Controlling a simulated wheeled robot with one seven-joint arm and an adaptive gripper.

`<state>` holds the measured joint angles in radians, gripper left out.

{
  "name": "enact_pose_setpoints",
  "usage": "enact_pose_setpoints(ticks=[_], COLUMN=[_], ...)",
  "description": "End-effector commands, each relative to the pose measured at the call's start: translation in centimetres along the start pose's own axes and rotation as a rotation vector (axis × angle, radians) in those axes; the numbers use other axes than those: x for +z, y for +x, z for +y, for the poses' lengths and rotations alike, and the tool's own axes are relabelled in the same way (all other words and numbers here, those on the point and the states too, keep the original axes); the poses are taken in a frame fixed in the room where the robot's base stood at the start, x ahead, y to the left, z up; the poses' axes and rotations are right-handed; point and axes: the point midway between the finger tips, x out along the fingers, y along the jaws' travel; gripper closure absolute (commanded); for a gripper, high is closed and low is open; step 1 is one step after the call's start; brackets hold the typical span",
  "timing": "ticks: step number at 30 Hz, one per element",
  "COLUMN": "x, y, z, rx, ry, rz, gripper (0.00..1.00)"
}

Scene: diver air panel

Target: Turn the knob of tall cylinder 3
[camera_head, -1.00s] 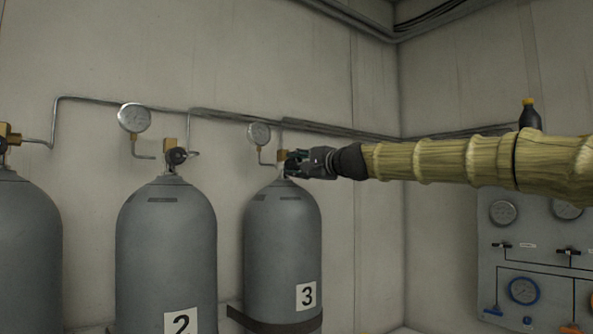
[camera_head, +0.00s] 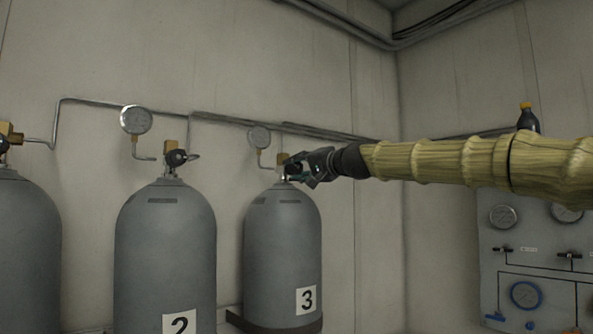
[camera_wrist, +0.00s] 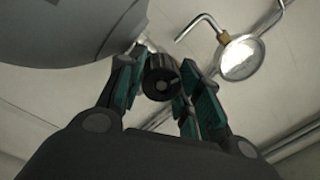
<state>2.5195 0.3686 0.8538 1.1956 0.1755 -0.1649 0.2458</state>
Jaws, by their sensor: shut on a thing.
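Tall cylinder 3 (camera_head: 283,250) is a grey tank with a white label "3", standing upright against the wall in the head view. My gripper (camera_head: 292,170) is at the valve on its top, reaching in from the right. In the wrist view, the dark ridged round knob (camera_wrist: 160,78) sits between the teal finger pads of my gripper (camera_wrist: 165,90). The gripper is shut on the knob. In the head view the knob is mostly hidden by the fingers. A brass valve part (camera_head: 282,158) shows just behind them.
Cylinder 2 (camera_head: 165,250) stands to the left, with another tank (camera_head: 25,250) at the far left. A round gauge (camera_head: 259,138) and pipe are on the wall by cylinder 3; the gauge also shows in the wrist view (camera_wrist: 240,57). A gauge panel (camera_head: 540,240) is at the right.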

Motion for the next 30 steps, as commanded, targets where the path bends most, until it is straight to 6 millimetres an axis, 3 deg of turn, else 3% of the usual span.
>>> enact_pose_setpoints(ticks=[11, 12, 16, 26, 30], x=[0.6, 0.6, 0.5, 0.3, 0.2], y=[0.2, 0.2, 0.2, 0.0, -0.9], z=[0.6, 0.6, 0.5, 0.2, 0.2], rx=[0.007, 0.007, 0.006, 0.002, 0.002], ry=[-0.005, -0.004, -0.004, -0.004, -0.003], rz=[-0.012, -0.012, -0.01, -0.005, -0.005], gripper=[0.89, 0.63, 0.42, 0.42, 0.42])
